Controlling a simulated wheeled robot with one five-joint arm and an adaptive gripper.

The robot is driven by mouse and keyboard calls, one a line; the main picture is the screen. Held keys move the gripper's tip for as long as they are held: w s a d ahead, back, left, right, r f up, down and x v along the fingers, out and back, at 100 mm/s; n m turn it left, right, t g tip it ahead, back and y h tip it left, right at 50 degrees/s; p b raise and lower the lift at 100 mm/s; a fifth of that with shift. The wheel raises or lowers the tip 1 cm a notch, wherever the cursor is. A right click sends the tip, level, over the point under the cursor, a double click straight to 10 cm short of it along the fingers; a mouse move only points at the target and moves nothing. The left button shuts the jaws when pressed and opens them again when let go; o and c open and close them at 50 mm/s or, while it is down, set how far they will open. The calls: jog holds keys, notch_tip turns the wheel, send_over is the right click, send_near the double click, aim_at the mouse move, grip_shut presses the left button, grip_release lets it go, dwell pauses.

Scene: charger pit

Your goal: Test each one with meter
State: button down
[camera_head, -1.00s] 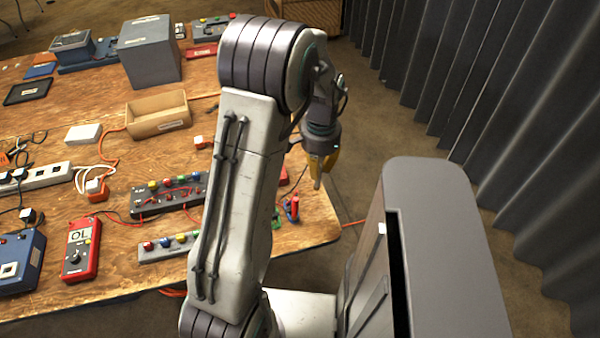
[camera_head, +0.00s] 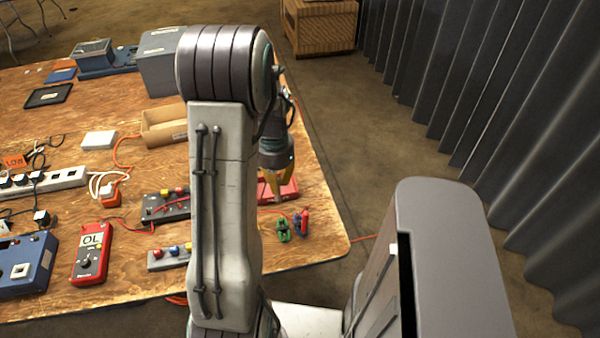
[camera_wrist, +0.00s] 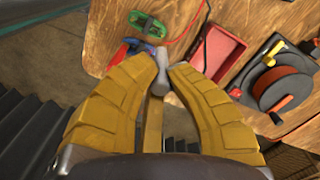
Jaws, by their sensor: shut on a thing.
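A red multimeter (camera_head: 92,252) lies at the near left of the table in the head view, its display reading "OL". My gripper (camera_head: 270,184) is above the table's right part, with yellow fingers. In the wrist view my gripper (camera_wrist: 163,68) is closed on a small grey piece (camera_wrist: 161,60) between its fingertips. I cannot tell exactly what the piece is. A green clip-like thing (camera_head: 283,229) and a red-and-blue one (camera_head: 301,222) lie near the right edge. They also show in the wrist view as green (camera_wrist: 148,25) and red-blue (camera_wrist: 136,47) parts.
A red tray (camera_head: 285,190) lies beside the gripper; it shows in the wrist view too (camera_wrist: 217,55). A black-and-orange reel (camera_wrist: 280,88) is right of it there. Terminal boards (camera_head: 165,208), a blue box (camera_head: 25,265) and a power strip (camera_head: 45,184) stand left of my arm.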

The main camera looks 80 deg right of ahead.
aim_at(280, 201)
jog(key=shift+s+a+f+m, duration=0.15)
jog(key=shift+f+m, duration=0.25)
jog(key=shift+m, duration=0.4)
jog(key=shift+d+f+m, duration=0.15)
jog(key=shift+d+m, duration=0.25)
jog(key=shift+m, duration=0.8)
jog(key=shift+f, duration=0.1)
jog(key=shift+f+b, duration=1.25)
jog(key=shift+f, duration=0.9)
jog(key=shift+f+b, duration=0.7)
jog(key=shift+b, duration=0.15)
jog(key=shift+f+b, duration=0.9)
jog(key=shift+b, duration=0.2)
jog(key=c, duration=0.8)
grip_release()
jog(key=shift+c, duration=0.2)
jog(key=shift+r, duration=0.1)
